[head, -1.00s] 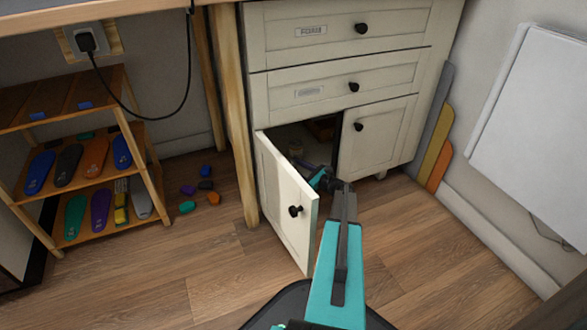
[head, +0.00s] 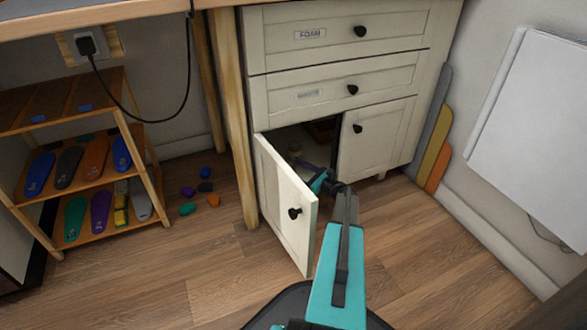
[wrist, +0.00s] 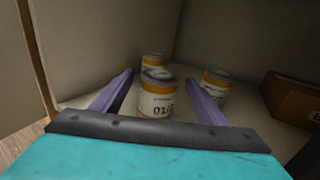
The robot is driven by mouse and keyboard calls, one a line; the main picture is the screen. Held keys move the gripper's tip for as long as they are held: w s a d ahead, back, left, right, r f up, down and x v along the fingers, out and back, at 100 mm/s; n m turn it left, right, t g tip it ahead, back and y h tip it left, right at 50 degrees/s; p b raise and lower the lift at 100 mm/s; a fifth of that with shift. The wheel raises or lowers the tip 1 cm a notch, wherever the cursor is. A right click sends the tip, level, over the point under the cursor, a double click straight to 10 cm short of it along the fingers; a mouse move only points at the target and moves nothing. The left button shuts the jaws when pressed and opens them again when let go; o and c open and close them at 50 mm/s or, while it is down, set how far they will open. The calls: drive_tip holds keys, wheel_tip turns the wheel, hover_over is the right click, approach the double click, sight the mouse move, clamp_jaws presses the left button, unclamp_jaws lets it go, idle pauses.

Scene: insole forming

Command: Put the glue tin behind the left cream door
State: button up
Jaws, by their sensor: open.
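The left cream door (head: 284,205) stands open, and the cupboard behind it shows in both views. My gripper (wrist: 159,78) reaches inside with its two purple fingers spread apart. A white tin with an orange band (wrist: 157,100) stands upright on the cupboard floor between the fingers, with a gap on each side. Its label shows partial printing, and I cannot read whether it says glue. The gripper also shows in the head view (head: 313,172), partly hidden in the dark opening.
Two similar tins stand inside, one behind (wrist: 153,60) and one to the right (wrist: 216,80). A brown box (wrist: 292,98) sits at the far right. The right cream door (head: 376,140) is shut. A shoe-insole rack (head: 85,170) stands at left.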

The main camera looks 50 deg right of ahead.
drive_tip(key=s+d+p, duration=0.1)
drive_tip(key=s+p, duration=0.4)
drive_tip(key=s, duration=0.5)
drive_tip(key=shift+s+d, duration=0.15)
drive_tip(key=shift+s, duration=0.2)
idle(0.5)
